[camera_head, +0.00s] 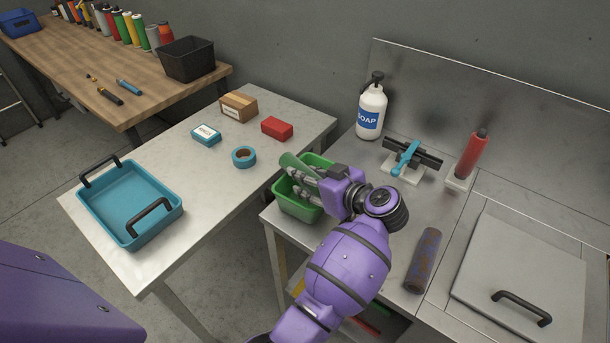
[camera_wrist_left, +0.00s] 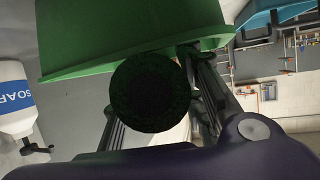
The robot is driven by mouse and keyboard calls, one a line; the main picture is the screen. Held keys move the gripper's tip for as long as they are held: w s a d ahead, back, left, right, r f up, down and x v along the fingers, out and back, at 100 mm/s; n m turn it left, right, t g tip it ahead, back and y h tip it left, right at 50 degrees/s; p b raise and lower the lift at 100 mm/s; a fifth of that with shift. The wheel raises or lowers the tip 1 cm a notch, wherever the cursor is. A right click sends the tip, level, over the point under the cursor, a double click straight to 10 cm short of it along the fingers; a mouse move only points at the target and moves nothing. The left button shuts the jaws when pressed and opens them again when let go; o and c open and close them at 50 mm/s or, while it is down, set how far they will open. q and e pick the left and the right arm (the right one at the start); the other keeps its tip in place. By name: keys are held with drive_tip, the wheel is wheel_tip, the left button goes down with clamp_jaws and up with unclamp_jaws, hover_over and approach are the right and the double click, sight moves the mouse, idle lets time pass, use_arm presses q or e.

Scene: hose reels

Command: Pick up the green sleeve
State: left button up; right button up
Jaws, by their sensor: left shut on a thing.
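The green sleeve (camera_head: 295,163) is a dull green cylinder, tilted, at the green bin on the left side of the metal bench. My left gripper (camera_head: 300,178) is shut on the sleeve over the green bin (camera_head: 297,209). In the left wrist view one dark round end of the sleeve (camera_wrist_left: 150,92) sits between the fingers of the left gripper (camera_wrist_left: 160,100), with the green bin (camera_wrist_left: 90,45) behind it. The gripper hides part of the sleeve and of the bin. My right gripper is not in view.
A brown, rusty-looking cylinder (camera_head: 423,260) lies on the bench. A red cylinder (camera_head: 470,158) stands on a holder beside a blue-handled fixture (camera_head: 405,158). A soap bottle (camera_head: 371,110) is at the back. The white table holds a teal tray (camera_head: 120,178), boxes and blue tape (camera_head: 244,156).

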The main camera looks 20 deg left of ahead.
sight(308, 172)
use_arm(q)
drive_tip(key=shift+r, duration=0.2)
wheel_tip(308, 172, up, 9)
drive_tip(key=shift+f+p, duration=0.2)
drive_tip(key=shift+p, duration=0.1)
drive_tip(key=shift+r, duration=0.55)
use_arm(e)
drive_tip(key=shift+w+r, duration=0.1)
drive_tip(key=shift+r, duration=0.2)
